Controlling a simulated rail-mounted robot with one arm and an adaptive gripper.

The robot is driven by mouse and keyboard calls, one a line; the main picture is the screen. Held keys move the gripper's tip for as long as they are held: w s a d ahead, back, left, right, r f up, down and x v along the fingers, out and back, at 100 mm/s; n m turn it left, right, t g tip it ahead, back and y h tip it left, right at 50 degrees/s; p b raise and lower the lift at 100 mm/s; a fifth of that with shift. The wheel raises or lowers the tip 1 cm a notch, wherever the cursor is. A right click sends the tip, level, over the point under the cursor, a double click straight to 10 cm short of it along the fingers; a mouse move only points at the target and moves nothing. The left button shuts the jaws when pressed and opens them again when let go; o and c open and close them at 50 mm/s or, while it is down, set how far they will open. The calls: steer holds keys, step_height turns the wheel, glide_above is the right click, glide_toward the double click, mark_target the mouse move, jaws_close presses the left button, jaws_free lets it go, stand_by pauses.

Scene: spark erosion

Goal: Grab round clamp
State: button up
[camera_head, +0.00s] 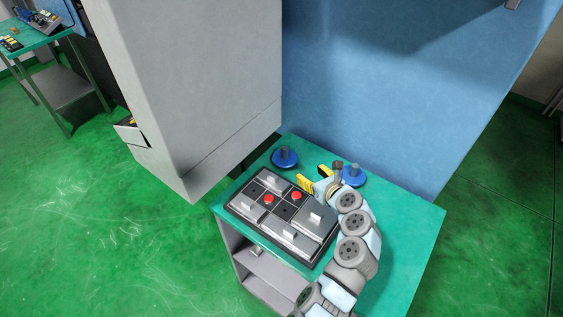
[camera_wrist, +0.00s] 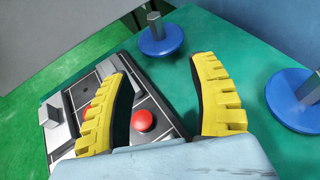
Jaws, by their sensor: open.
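Two round blue discs, each with a grey upright post, stand on the green table top. I cannot tell which one the task calls the round clamp. The left blue disc (camera_head: 285,161) shows at the top of the wrist view (camera_wrist: 161,43), beyond my fingertips. The right blue disc (camera_head: 356,180) is partly behind my arm and shows at the right edge of the wrist view (camera_wrist: 290,103). My gripper (camera_head: 315,177), with yellow ridged fingers, is open and empty in the wrist view (camera_wrist: 156,62). It is between the two discs and the tray, touching neither disc.
A dark tray (camera_head: 254,223) with grey blocks and two red round knobs (camera_head: 268,199) lies on the green table (camera_head: 408,222), left of my arm. A grey cabinet (camera_head: 190,80) and a blue wall (camera_head: 390,90) stand behind. The table's right side is bare.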

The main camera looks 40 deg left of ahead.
steer(key=b, duration=0.3)
glide_toward(287, 155)
steer(key=x, duration=0.3)
steer(key=shift+w+a+f, duration=0.1)
steer(key=shift+f, duration=0.25)
steer(key=shift+x, duration=0.95)
steer(key=b+x, duration=0.3)
steer(key=x, duration=0.1)
steer(key=shift+a+b, duration=0.25)
steer(key=shift+b, duration=0.15)
steer(key=shift+w+a, duration=0.15)
steer(key=shift+a, duration=0.15)
steer(key=shift+d, duration=0.1)
jaws_close()
